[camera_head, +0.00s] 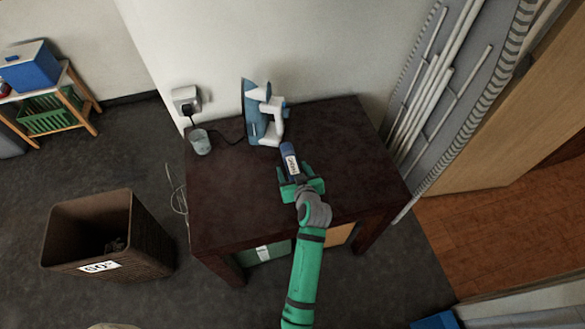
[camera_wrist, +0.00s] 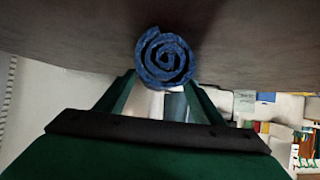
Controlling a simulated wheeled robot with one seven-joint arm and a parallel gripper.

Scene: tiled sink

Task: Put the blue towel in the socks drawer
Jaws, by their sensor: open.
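The blue towel (camera_head: 289,152) is a tight roll with a pale label, lying on the dark table (camera_head: 230,215). Its spiral end faces the camera in the wrist view (camera_wrist: 166,58). My green gripper (camera_head: 298,183) is open at the near end of the roll. In the wrist view the roll's end sits between or just beyond the fingertips; I cannot tell whether they touch it. Below the tabletop are a green box front with a white label (camera_head: 263,251) and an orange-tan front (camera_head: 339,235). I cannot read which one is the socks drawer.
A blue and white iron (camera_head: 264,115) stands upright behind the towel, its cord running to a wall socket (camera_head: 186,99). A brown basket (camera_head: 150,250) stands on the floor at left. The right tabletop is clear.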

